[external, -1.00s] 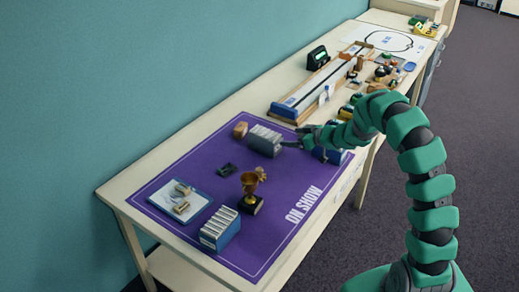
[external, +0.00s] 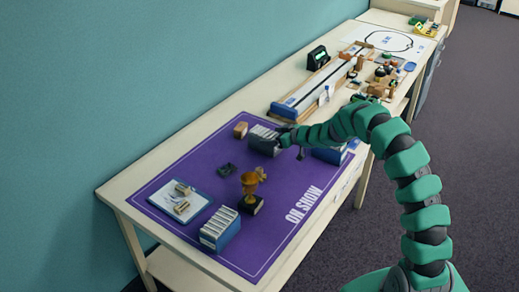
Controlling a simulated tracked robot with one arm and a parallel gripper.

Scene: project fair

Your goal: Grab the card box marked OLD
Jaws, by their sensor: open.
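Three card boxes stand on the purple mat (external: 180,162). A grey one (external: 262,146) is at the back, a blue one (external: 221,233) at the front, and another blue one (external: 328,155) is at the right, partly hidden by my arm. No OLD label is readable on any of them. My gripper (external: 289,142) is open at the right end of the grey box. I cannot tell whether it touches the box or has a finger on either side.
A gold trophy (external: 251,192) stands mid-mat, near a small dark object (external: 227,169). A brown block (external: 240,130) is left of the grey box. A white-blue board (external: 181,200) lies at left. A long wooden track (external: 315,87) lies behind the mat.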

